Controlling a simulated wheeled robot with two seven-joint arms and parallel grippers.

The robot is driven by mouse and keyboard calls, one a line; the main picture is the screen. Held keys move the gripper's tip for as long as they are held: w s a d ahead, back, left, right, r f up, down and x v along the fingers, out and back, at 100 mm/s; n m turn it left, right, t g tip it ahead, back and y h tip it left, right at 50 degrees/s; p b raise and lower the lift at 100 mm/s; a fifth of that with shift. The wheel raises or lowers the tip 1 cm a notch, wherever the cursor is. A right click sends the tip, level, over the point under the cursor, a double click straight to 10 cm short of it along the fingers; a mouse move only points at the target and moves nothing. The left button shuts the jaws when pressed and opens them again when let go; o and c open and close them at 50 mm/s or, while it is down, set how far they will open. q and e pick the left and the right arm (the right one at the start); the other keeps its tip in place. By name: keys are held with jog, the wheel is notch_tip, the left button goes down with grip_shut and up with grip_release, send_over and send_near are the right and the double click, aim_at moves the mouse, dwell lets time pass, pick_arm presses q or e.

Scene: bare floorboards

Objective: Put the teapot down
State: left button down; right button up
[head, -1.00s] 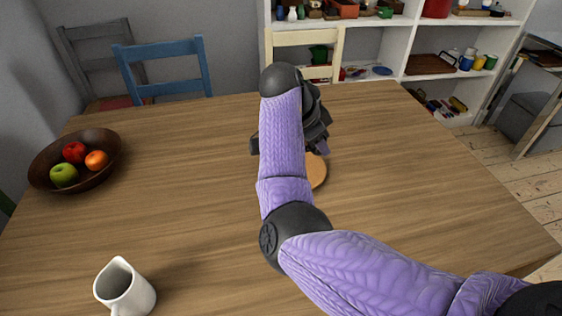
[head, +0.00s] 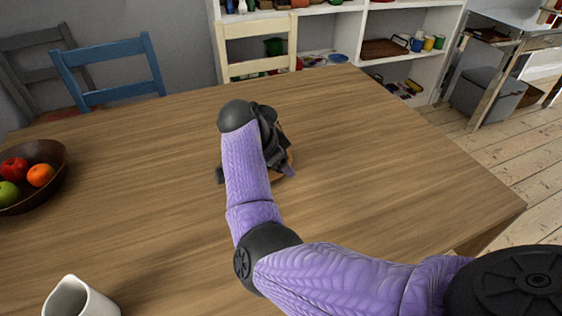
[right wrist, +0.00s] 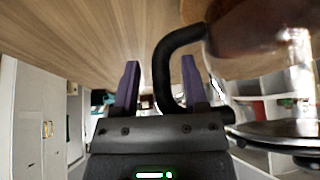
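In the right wrist view, which looks upside down, the teapot (right wrist: 262,40) is a brown glassy body with a shiny metal lid and a black handle. The two purple fingers of my right gripper (right wrist: 160,62) stand apart on either side of the handle, with a visible gap at the left finger. In the head view my right gripper (head: 268,150) is over the far middle of the table, and the hand hides the teapot. An orange-brown round mat (head: 289,160) shows partly beside it. I cannot tell whether the teapot touches it. My left gripper is not in view.
The wooden table (head: 390,160) is clear to the right. A bowl (head: 50,188) of fruit stands at the left, and a white jug (head: 80,300) at the near left. Blue (head: 110,75) and cream (head: 255,50) chairs stand behind the table. Shelves (head: 415,25) are at the back.

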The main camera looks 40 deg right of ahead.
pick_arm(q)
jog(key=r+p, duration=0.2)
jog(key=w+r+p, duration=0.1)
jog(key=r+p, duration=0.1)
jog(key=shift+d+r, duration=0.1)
pick_arm(e)
jog(key=v, duration=1.2)
jog(key=shift+r, duration=0.15)
